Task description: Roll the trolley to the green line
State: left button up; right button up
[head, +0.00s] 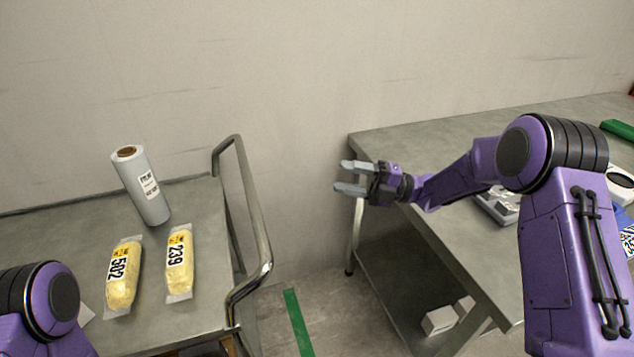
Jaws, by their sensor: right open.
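The trolley (205,215) stands at the left, a grey metal top with a bent tubular handle (258,225) on its right side. The green line (297,322) runs along the floor between the trolley and the table, just right of the handle. My right gripper (345,177) is open and empty, pointing left near the table's left corner, apart from the handle and to its right. My left arm shows only at the lower left corner; its gripper is out of view. The trolley's wheels are hidden.
On the trolley stand a grey film roll (142,187) and two yellow bags, labelled 502 (123,280) and 239 (179,265). A grey table (420,135) fills the right, with a device (497,205) on top and white boxes (440,320) below. A wall closes the back.

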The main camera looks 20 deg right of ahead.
jog(key=w+a+f+p, duration=0.2)
jog(key=a, duration=0.5)
jog(key=shift+w+f+p, duration=0.25)
jog(key=shift+w+p, duration=0.1)
jog(key=shift+d, duration=0.1)
jog(key=shift+c, duration=0.4)
grip_shut()
dwell(0.5)
jog(key=shift+o, duration=0.4)
grip_release()
